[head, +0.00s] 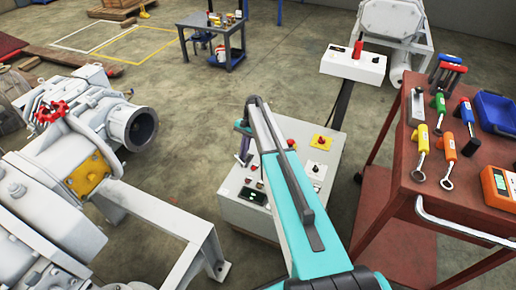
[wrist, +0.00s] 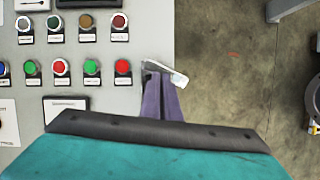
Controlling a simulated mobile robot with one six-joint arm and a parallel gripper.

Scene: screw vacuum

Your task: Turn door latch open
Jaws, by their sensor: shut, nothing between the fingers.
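The grey control cabinet (head: 275,205) stands in the middle of the head view, partly behind my arm. Its button panel (wrist: 95,25) fills the left of the wrist view. A pale, flat lever-like piece, which may be the door latch (wrist: 178,78), sticks out at the panel's right edge. My gripper (wrist: 153,82) has purple fingers, shut and empty, with their tips overlapping this piece in the wrist view. I cannot tell whether they touch it. In the head view my gripper (head: 241,158) is over the cabinet's left side, and the latch cannot be made out.
Coloured buttons (wrist: 90,67) lie left of my fingers, and a yellow-backed red button (head: 321,143) is on the cabinet's top. A grey-white machine (head: 50,170) stands at left. A red-brown tool cart (head: 440,185) stands at right. Open floor lies behind the cabinet.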

